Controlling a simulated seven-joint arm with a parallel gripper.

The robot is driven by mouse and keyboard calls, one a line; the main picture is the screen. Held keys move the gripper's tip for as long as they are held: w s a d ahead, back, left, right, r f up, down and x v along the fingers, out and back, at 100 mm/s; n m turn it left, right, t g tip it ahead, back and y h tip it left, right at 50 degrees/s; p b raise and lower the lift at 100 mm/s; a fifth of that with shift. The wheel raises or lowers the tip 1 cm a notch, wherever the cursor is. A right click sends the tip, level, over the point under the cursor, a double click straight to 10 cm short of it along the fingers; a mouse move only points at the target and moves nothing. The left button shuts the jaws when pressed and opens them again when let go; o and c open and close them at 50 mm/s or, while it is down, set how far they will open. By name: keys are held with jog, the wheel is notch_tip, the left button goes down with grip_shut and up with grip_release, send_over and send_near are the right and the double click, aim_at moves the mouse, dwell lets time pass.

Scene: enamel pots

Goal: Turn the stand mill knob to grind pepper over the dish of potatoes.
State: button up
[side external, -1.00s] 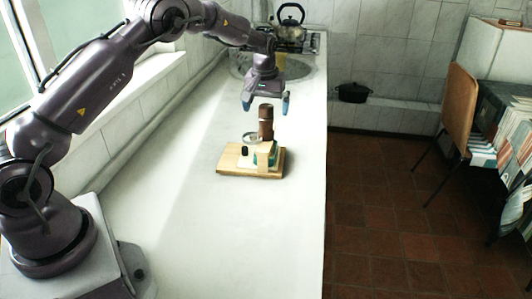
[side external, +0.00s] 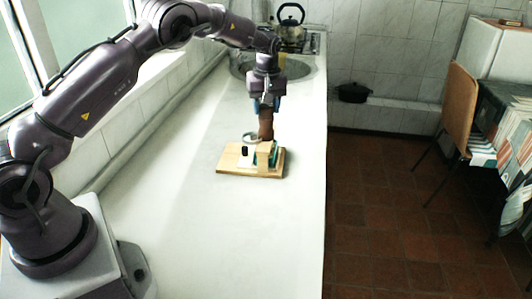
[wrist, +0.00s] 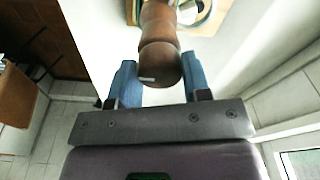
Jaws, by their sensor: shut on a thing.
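The brown wooden pepper mill (side external: 265,125) stands upright at the right part of a light wooden board (side external: 232,172). My gripper (side external: 266,106) points straight down over the mill and is shut on its top knob. In the wrist view the rounded knob (wrist: 159,65) sits between the two blue fingers of my gripper (wrist: 158,72), one on each side. A pale ring-shaped thing (side external: 249,136) is beside the mill. I cannot make out a dish of potatoes.
A small black item (side external: 244,151) and a wooden block (side external: 263,160) with green beside it are on the board. The white counter (side external: 180,210) is clear around it. A kettle (side external: 291,17) stands on the far hob. The counter's right edge drops to the tiled floor.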

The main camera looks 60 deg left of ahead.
jog(key=m, duration=0.5)
jog(key=shift+a+m+t, duration=0.1)
jog(key=shift+m+t, duration=0.2)
jog(key=shift+m, duration=0.1)
jog(key=m, duration=0.4)
jog(key=shift+m+h, duration=0.3)
jog(key=shift+h, duration=0.1)
jog(key=m, duration=0.4)
jog(key=shift+m+h, duration=0.3)
jog(key=m, duration=0.5)
jog(key=shift+m+h, duration=0.3)
jog(key=shift+m, duration=0.1)
jog(key=o, duration=1.4)
